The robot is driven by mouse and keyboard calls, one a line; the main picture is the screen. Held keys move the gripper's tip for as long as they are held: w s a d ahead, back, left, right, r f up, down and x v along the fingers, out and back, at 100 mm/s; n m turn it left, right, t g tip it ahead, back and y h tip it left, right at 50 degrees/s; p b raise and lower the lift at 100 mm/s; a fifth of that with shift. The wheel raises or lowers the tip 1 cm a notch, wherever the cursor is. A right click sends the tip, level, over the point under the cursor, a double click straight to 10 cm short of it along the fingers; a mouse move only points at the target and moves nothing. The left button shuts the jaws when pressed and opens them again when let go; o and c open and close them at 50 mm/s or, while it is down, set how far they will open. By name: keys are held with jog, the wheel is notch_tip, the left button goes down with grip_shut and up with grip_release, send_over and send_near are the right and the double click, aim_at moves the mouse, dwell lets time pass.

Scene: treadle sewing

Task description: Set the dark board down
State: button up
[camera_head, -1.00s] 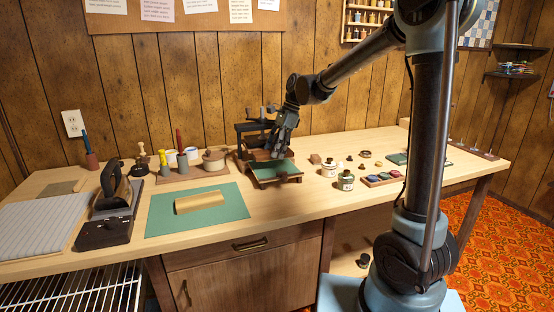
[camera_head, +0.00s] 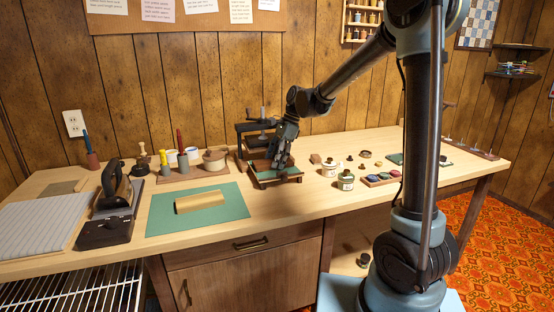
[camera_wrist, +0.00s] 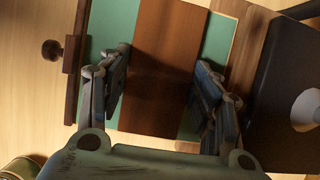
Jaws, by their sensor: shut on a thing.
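The dark board (camera_wrist: 166,50) is a reddish-brown wooden slab. In the wrist view it lies between the two fingers of my gripper (camera_wrist: 161,82), which is shut on it. Below the board is a green-lined wooden tray (camera_wrist: 219,42), with green showing on both sides of the board. In the head view my gripper (camera_head: 281,160) is low over this tray (camera_head: 266,184), and the board is mostly hidden by the fingers. I cannot tell whether the board touches the green bed.
A dark press (camera_head: 250,127) stands right behind the tray. Small jars (camera_head: 345,181) and a rack of coloured pads (camera_head: 382,179) are to the right. The table's front edge is clear.

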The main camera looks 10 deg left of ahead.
jog(key=shift+s+d+f, duration=0.1)
jog(key=shift+s+f, duration=0.05)
jog(key=shift+f, duration=0.1)
jog(key=o, duration=1.1)
jog(key=shift+o, duration=1)
jog(key=shift+w+f, duration=0.2)
jog(key=shift+f, duration=0.05)
jog(key=shift+r, duration=0.2)
jog(key=shift+r, duration=0.25)
jog(key=v, duration=1.7)
jog(key=shift+w+d+r, duration=0.15)
jog(key=shift+w+r, duration=0.05)
jog(key=shift+r, duration=0.05)
